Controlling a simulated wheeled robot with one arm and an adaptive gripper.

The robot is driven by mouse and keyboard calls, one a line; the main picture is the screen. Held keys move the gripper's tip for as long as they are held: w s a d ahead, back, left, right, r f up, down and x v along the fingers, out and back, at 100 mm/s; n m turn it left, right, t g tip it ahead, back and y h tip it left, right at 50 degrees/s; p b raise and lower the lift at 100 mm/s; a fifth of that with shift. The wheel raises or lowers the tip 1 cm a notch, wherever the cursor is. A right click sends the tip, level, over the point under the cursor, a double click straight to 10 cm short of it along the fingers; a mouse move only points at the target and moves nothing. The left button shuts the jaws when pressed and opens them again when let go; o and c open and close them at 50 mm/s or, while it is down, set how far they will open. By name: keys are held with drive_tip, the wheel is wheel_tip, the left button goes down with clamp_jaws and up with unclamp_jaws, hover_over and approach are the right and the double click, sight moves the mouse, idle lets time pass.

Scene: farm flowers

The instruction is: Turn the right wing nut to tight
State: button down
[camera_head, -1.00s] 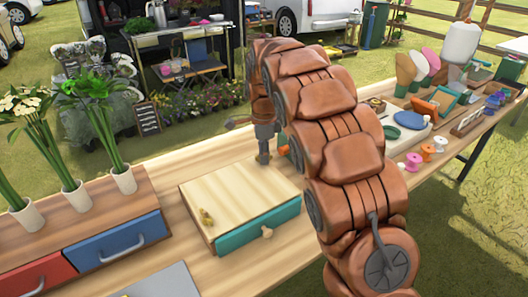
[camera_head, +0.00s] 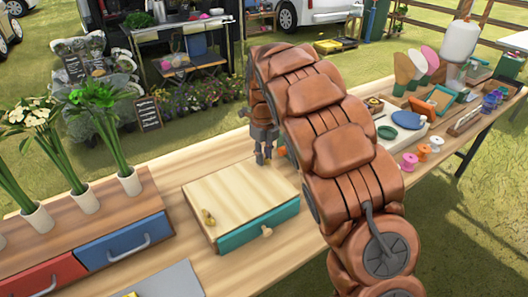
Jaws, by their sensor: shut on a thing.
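A flat wooden box (camera_head: 232,196) with a pale top and a teal drawer front (camera_head: 258,224) lies on the table. A brass wing nut (camera_head: 208,218) stands at the front left of its top. My gripper (camera_head: 264,160) points down at the back right corner of the top, its fingers close together. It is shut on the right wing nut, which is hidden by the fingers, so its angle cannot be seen.
A wooden drawer unit (camera_head: 112,212) with flower vases stands at the left. A grey sheet (camera_head: 168,284) lies in front. Spools (camera_head: 424,152), a blue round item (camera_head: 406,119) and trays fill the table's right side. My arm hides the table right of the box.

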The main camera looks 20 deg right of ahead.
drive_tip(key=shift+m+p, duration=0.4)
drive_tip(key=shift+m, duration=0.7)
drive_tip(key=c, duration=1)
unclamp_jaws()
drive_tip(key=shift+r, duration=6)
